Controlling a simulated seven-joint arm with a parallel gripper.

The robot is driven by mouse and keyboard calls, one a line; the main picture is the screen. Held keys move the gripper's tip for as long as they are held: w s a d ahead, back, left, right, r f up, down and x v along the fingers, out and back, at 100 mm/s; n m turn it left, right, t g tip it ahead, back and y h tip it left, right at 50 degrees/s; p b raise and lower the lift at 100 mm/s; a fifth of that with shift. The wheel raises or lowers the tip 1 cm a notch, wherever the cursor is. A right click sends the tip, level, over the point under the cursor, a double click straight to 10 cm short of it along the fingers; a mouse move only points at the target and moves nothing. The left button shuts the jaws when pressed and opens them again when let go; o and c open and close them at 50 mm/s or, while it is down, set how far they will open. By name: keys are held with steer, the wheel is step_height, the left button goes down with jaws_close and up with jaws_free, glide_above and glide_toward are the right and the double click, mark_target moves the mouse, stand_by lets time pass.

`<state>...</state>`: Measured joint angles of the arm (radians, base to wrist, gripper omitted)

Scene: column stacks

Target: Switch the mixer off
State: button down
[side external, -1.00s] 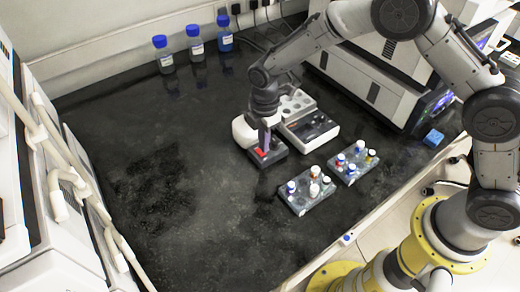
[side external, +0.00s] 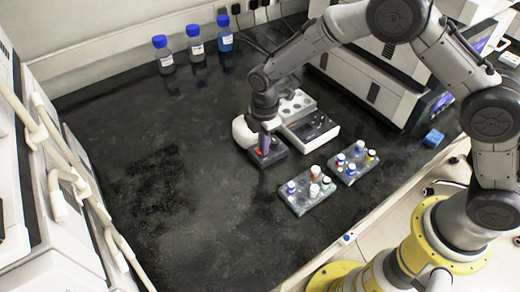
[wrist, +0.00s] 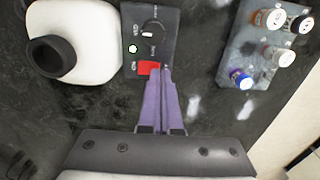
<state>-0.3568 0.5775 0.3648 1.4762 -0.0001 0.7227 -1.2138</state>
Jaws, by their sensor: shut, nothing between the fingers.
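The mixer has a white body (wrist: 95,40) with a black cup ring (wrist: 50,58), and a dark control panel (wrist: 167,20). The panel carries a round knob (wrist: 154,30), a lit green lamp (wrist: 133,48) and a red switch (wrist: 147,67). In the side view the white body (side external: 242,132) stands left of the dark panel base (side external: 276,154). My gripper (wrist: 161,72) is shut and empty. Its purple fingers point down at the right part of the red switch, partly hiding it. Whether they touch it I cannot tell. The switch's tilt is not clear.
Two racks with capped vials (side external: 318,200) (side external: 368,172) stand right of the mixer. A white tray with wells (side external: 330,135) is behind it. Blue-capped bottles (side external: 196,48) stand at the back. The bench at left is clear.

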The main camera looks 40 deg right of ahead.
steer(key=shift+f, duration=0.55)
steer(key=shift+r, duration=2.55)
